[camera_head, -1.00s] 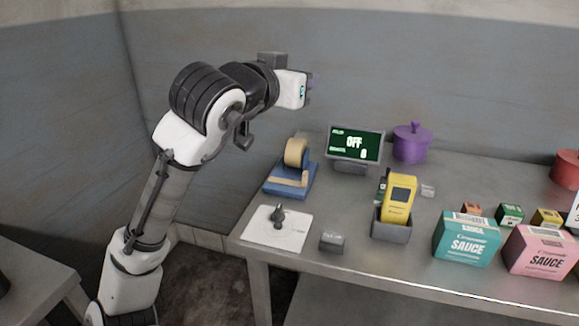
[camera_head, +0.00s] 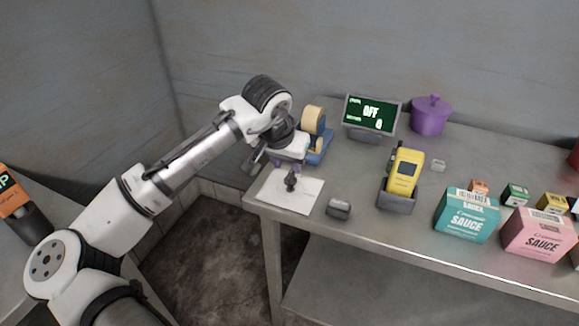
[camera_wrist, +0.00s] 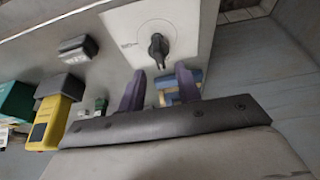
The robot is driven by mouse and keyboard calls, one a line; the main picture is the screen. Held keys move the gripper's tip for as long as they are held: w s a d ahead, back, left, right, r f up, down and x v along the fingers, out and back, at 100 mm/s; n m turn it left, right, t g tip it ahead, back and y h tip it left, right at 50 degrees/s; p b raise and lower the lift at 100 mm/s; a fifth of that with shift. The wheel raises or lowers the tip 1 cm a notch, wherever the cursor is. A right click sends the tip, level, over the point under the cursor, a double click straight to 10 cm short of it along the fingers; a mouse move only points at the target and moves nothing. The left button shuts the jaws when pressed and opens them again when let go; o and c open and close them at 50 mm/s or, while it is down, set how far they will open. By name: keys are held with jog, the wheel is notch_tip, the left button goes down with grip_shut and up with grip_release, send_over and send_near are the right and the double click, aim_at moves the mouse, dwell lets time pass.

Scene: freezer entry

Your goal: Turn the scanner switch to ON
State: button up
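The scanner switch is a dark knob (camera_head: 291,181) on a white plate (camera_head: 308,199) at the table's front left corner. In the wrist view the knob (camera_wrist: 157,48) stands on the white plate (camera_wrist: 190,15), ahead of my fingertips. The display (camera_head: 371,114) at the back reads OFF. My gripper (camera_head: 277,164) is just behind the knob, above the table. In the wrist view its two purple fingers (camera_wrist: 160,80) are apart with nothing held between them, and the knob lies beyond them, not visibly touched.
A yellow scanner (camera_head: 404,172) sits in a grey holder (camera_head: 396,201) right of the plate. A small grey block (camera_head: 339,208) lies between them. A blue tape dispenser (camera_head: 320,147) is close behind my gripper. Sauce boxes (camera_head: 466,216) and a purple pot (camera_head: 430,116) stand further right.

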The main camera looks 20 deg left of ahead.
aim_at(290, 173)
jog(key=shift+x, duration=2.05)
jog(key=shift+c, duration=0.4)
grip_shut()
